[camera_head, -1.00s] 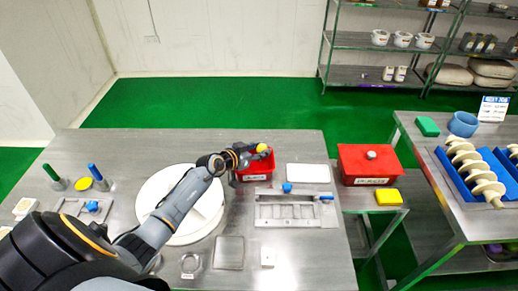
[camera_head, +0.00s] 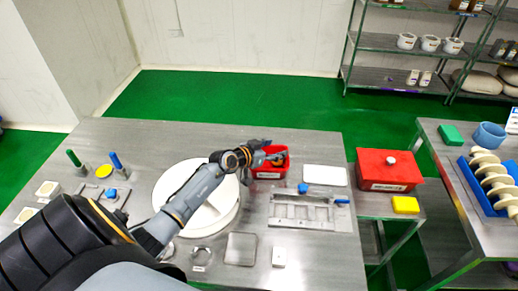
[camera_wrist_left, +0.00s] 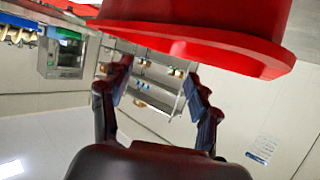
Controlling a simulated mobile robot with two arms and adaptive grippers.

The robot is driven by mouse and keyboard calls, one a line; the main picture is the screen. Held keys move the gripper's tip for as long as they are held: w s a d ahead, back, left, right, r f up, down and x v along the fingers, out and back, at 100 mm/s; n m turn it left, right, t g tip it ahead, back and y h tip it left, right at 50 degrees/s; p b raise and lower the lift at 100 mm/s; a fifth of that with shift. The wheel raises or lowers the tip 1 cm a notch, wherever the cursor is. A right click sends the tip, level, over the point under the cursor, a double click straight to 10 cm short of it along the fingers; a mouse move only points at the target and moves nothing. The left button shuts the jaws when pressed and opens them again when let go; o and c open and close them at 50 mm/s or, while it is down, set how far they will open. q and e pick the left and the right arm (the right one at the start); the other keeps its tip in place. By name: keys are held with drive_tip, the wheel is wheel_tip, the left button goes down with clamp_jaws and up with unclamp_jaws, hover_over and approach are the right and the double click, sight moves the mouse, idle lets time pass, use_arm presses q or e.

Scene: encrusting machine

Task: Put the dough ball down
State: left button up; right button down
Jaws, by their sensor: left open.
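My left gripper (camera_head: 268,155) is at the small red bin (camera_head: 270,173) on the steel table. Its fingers are spread in the left wrist view, with nothing between them (camera_wrist_left: 163,100). The red bin's wall and rim fill the top of that view (camera_wrist_left: 200,35). In the head view a small orange-yellow patch, possibly the dough ball (camera_head: 275,157), shows inside the bin beside the fingers, partly hidden by them. My right gripper is not in view.
A white round disc (camera_head: 170,190) lies under my left arm. A white tray (camera_head: 325,176) and a metal fixture (camera_head: 305,212) are right of the bin. A lidded red box (camera_head: 390,172) stands on the side table. Blue and green upright tools (camera_head: 116,162) stand at left.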

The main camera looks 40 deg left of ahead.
use_arm(q)
drive_tip(key=p+v, duration=0.1)
drive_tip(key=v, duration=0.9)
drive_tip(key=shift+s+r, duration=0.2)
